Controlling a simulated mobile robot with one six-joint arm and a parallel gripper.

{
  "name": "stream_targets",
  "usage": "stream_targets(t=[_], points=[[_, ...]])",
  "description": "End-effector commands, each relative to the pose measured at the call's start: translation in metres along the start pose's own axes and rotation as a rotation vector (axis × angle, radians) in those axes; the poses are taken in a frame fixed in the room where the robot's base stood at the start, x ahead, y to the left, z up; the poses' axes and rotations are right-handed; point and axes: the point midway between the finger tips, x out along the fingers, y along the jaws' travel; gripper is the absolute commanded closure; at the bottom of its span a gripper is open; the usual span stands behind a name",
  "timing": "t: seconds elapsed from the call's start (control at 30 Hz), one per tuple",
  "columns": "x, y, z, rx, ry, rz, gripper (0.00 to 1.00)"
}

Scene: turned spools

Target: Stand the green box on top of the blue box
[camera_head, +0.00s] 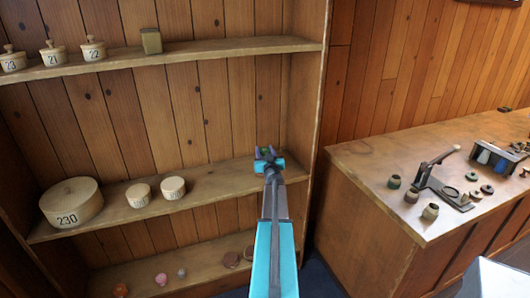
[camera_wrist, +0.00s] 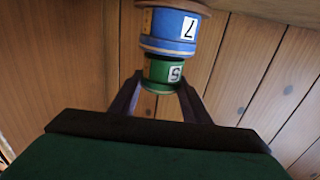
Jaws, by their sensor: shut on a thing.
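The green box (camera_wrist: 165,72) is a small round container with a pale label, between the two fingers of my gripper (camera_wrist: 160,88) in the wrist view. My gripper is shut on it. The blue box (camera_wrist: 172,28), round with a pale label and brownish rim, is in line with the green box, above it in the picture. The two look touching or nearly so; I cannot tell if the green box's weight rests on it. In the head view my gripper (camera_head: 267,153) is at the right end of the middle shelf, and a bit of green shows there. The blue box is not clear there.
The middle shelf (camera_head: 105,210) holds a large round box (camera_head: 72,202) and two small ones, left of my gripper. The upper shelf (camera_head: 200,50) holds several lidded pots and an olive box (camera_head: 151,41). The shelf unit's side wall is close on the right; a counter (camera_head: 375,160) stands beyond.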

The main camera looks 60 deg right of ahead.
Motion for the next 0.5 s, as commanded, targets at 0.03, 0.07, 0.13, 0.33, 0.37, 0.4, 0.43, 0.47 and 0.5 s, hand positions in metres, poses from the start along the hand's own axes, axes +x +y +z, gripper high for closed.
stream_targets(t=[0.03,0.07,0.13,0.33,0.37,0.4,0.43,0.47,0.5], points=[[0.0002,0.0,0.003,0.0,0.0,0.0,0.79],[0.0001,0.0,0.0039,0.0,0.0,0.0,0.79],[-0.0001,0.0,0.0045,0.0,0.001,0.0,0.79],[-0.0002,0.0002,0.0042,0.0,0.001,0.0,0.79],[-0.0002,0.0002,0.0045,0.0,0.001,0.0,0.79],[-0.0002,0.0002,0.0053,0.0,0.001,0.0,0.79],[-0.0002,0.0003,0.006,0.0,0.001,0.0,0.79],[-0.0002,0.0003,0.0067,0.0,0.001,0.0,0.79],[-0.0001,0.0003,0.0075,0.0,0.001,0.0,0.79]])
